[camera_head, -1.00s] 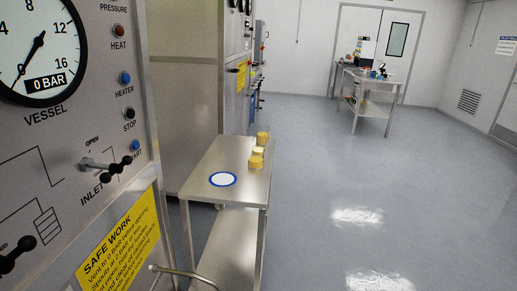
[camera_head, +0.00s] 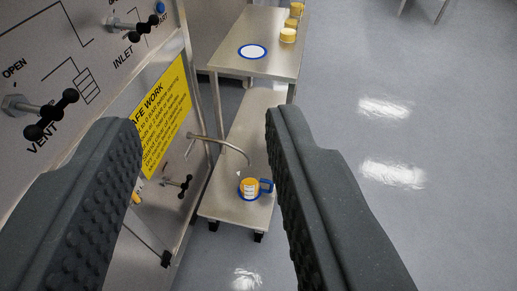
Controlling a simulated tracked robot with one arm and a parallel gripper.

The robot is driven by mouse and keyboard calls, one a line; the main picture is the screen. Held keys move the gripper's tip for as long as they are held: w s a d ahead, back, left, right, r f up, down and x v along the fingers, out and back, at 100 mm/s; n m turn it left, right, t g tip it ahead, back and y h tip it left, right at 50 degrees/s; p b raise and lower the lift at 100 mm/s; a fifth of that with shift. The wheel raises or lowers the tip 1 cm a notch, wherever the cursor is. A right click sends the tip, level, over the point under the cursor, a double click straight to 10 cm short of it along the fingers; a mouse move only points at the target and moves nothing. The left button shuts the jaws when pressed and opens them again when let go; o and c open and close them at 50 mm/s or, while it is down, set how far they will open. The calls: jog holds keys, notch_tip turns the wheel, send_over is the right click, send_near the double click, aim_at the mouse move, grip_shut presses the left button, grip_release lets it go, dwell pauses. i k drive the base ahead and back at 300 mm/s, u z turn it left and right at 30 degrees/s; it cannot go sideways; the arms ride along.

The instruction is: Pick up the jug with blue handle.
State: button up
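A control panel with black-knobbed valves (camera_head: 50,115) and a yellow safety sign (camera_head: 165,115) stands close on the left. The steel table top (camera_head: 270,30) holds a white, blue-rimmed disc (camera_head: 252,52) and several yellow containers (camera_head: 288,35). The floor at right is clear.

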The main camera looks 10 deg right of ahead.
aim_at(250, 180)
jog(key=u, duration=0.3)
jog(key=i, duration=1.3)
jog(key=z, duration=0.45)
